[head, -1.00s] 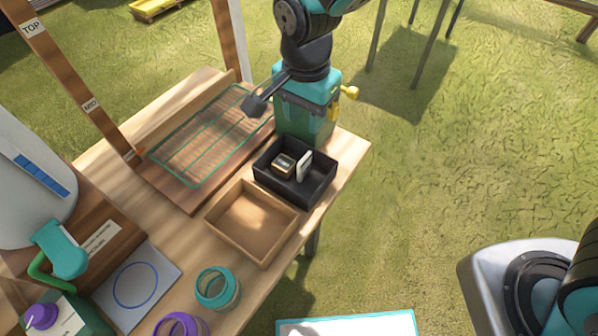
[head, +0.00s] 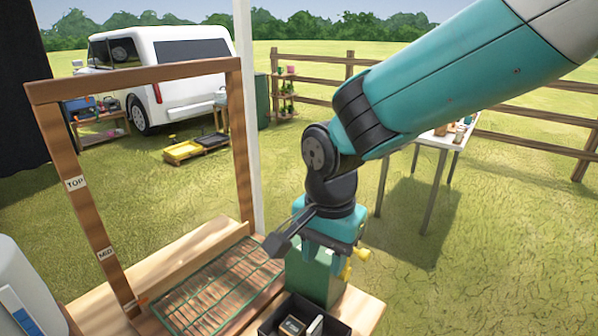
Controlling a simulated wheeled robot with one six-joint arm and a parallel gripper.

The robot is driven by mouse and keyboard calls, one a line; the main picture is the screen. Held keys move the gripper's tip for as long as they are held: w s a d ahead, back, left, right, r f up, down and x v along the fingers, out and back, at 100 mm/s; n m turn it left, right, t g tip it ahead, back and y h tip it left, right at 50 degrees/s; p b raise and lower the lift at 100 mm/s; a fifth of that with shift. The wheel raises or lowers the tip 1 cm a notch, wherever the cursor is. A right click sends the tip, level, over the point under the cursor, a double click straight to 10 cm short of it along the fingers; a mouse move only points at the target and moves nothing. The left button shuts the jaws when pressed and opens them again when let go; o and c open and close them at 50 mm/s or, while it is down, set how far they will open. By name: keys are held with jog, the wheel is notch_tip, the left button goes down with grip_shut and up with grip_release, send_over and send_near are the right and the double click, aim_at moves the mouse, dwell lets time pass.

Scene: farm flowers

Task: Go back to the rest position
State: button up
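My gripper (head: 330,232) hangs at the end of my teal arm, pointing down, near the right end of the wooden table (head: 362,310). It is teal and black and sits directly over a dark green block (head: 315,278) behind the black tray. Its fingertips are not clearly visible, so I cannot tell whether it is open or touches the block. Yellow knobs (head: 361,254) show at its right side; I cannot tell which part they belong to. A dark paddle-shaped part (head: 276,246) sticks out to the left from my wrist.
A black tray (head: 267,325) with small items stands in front of the green block. A green wire grid (head: 215,296) lies to its left. A wooden frame (head: 150,80) marked TOP and MID rises at left. A white table (head: 440,142), van and fence stand beyond, on open grass.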

jog(key=s+d+r+n+y, duration=0.2)
jog(key=s+d+r+n, duration=0.1)
jog(key=s+d+n, duration=0.2)
jog(key=s+d+r+n+y, duration=0.2)
jog(key=s+d+r+n, duration=0.2)
jog(key=s+n, duration=0.4)
jog(key=s+d, duration=0.1)
jog(key=s, duration=0.1)
jog(key=shift+s+d+r+n, duration=0.15)
jog(key=shift+s+d+n, duration=0.1)
jog(key=shift+s+n, duration=0.15)
dwell(0.6)
